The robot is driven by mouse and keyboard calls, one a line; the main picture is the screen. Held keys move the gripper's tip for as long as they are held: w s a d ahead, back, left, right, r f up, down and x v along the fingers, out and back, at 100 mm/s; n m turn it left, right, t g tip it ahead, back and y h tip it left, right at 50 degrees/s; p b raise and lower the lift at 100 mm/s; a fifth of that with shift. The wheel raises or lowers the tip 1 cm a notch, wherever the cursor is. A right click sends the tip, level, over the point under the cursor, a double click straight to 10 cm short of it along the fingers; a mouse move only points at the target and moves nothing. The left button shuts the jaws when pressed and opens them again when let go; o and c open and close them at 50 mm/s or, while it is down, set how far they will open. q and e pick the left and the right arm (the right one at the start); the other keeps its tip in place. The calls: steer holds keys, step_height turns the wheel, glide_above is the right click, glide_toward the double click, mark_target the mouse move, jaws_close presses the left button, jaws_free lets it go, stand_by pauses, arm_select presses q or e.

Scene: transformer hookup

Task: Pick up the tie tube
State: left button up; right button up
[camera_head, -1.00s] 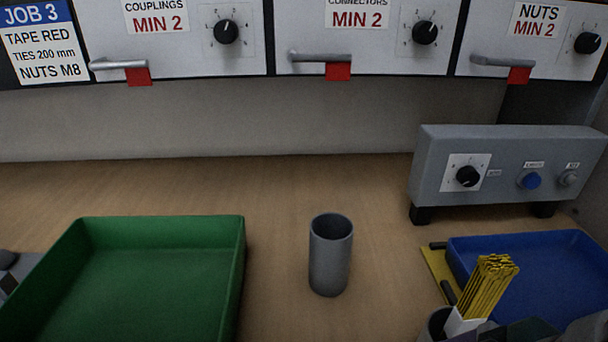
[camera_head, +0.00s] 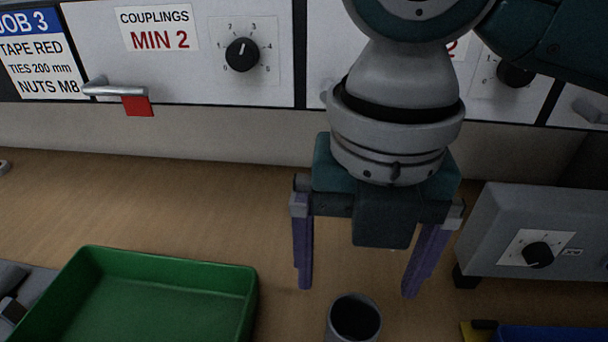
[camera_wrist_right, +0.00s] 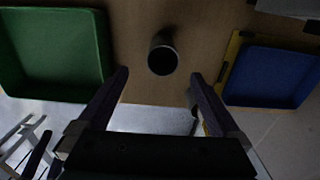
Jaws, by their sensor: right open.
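A grey open-topped tube (camera_head: 353,318) stands upright on the wooden bench at the bottom of the head view, its lower part cut off by the frame. It also shows in the right wrist view (camera_wrist_right: 163,56), beyond and between the fingertips; its inside looks dark. My right gripper (camera_head: 358,285) points down with its two purple fingers wide apart, just behind and above the tube in the head view. The fingers (camera_wrist_right: 158,82) hold nothing and look clear of the tube.
A green tray (camera_head: 250,290) stands left of the tube. A grey control box (camera_head: 500,225) stands at the right. Labelled drawers (camera_head: 180,80) run along the back.

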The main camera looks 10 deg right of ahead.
mark_target(355, 322)
step_height(355, 322, down, 4)
steer(key=shift+s+r, duration=0.1)
steer(key=shift+s, duration=0.05)
steer(key=f, duration=0.5)
steer(key=shift+d+f, duration=0.25)
steer(key=shift+f, duration=0.05)
steer(key=c, duration=1.4)
steer(key=shift+r, duration=0.15)
